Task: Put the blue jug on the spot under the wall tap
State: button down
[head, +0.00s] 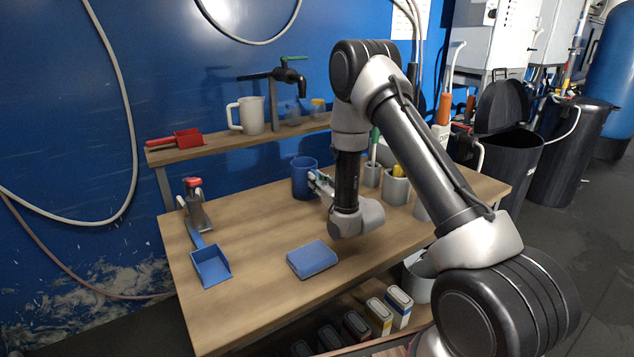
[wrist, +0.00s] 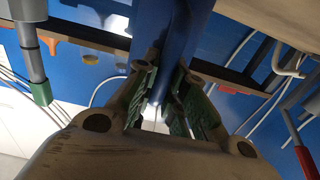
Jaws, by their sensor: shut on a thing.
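The blue jug (head: 304,170) is upright at the back middle of the workbench, below the shelf. I cannot tell whether its base touches the bench. My gripper (head: 316,184) is at its right side, shut on it; my arm hides part of the fingers. In the wrist view my green-padded fingers (wrist: 167,100) close around a blue part of the jug (wrist: 172,35). The black wall tap (head: 288,76) with a green lever is on the blue wall above the shelf, up and left of the jug. No marked spot under it is clear to me.
A blue sponge-like block (head: 312,259) and a blue dustpan (head: 210,266) lie on the bench (head: 258,230). Grey pots (head: 396,188) stand right of my gripper. The bench's middle left is clear.

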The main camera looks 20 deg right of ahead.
jog(key=shift+f, duration=0.1)
jog(key=c, duration=1.5)
grip_release()
